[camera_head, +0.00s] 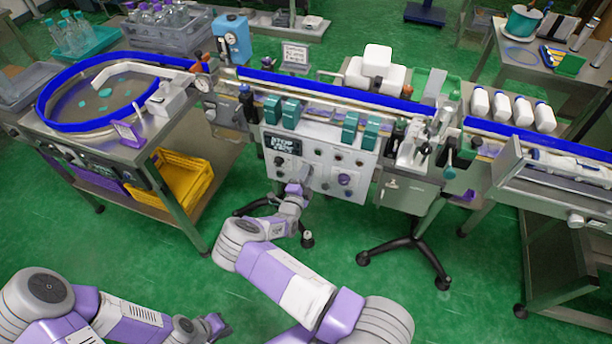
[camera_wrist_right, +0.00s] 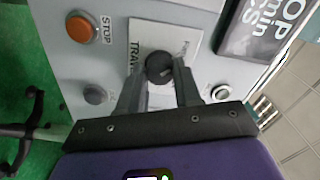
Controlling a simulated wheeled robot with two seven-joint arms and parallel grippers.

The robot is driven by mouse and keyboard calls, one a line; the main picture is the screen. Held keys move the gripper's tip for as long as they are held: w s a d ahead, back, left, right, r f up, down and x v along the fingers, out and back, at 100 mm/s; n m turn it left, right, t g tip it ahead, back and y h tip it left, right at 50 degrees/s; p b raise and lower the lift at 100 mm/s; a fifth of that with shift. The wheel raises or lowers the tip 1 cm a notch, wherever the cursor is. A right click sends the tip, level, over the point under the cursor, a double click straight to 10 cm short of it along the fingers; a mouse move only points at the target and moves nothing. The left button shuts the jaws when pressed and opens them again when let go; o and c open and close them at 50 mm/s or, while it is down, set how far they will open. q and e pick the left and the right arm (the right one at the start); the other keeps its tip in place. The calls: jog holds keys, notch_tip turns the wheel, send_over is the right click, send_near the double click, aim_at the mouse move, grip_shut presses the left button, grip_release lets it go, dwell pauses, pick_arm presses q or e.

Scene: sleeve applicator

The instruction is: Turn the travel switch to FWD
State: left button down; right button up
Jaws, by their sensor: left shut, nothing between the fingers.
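The travel switch is a round black knob (camera_wrist_right: 159,67) on a pale plate (camera_wrist_right: 185,40) lettered "TRA…", on the grey control panel (camera_head: 325,183). The rest of the lettering is partly hidden or too small, so I cannot read the knob's setting. My right gripper (camera_head: 300,180) is at the panel's front left. In the right wrist view its fingers (camera_wrist_right: 159,80) stand on either side of the knob, close to it. I cannot tell whether they touch it. My left gripper (camera_head: 219,326) is shut and empty, low over the floor, away from the panel.
An orange STOP button (camera_wrist_right: 80,28), a dark button (camera_wrist_right: 95,95) and a white button (camera_wrist_right: 221,92) surround the knob. A dark display (camera_head: 283,145) sits at the panel's upper left. A blue-railed conveyor (camera_head: 330,88) runs behind. Green floor is open in front.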

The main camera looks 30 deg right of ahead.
jog(key=o, duration=0.4)
jog(key=p+v, duration=0.1)
jog(key=v, duration=0.6)
jog(key=shift+s+a+p, duration=0.2)
jog(key=shift+s+p, duration=0.05)
jog(key=shift+p, duration=0.1)
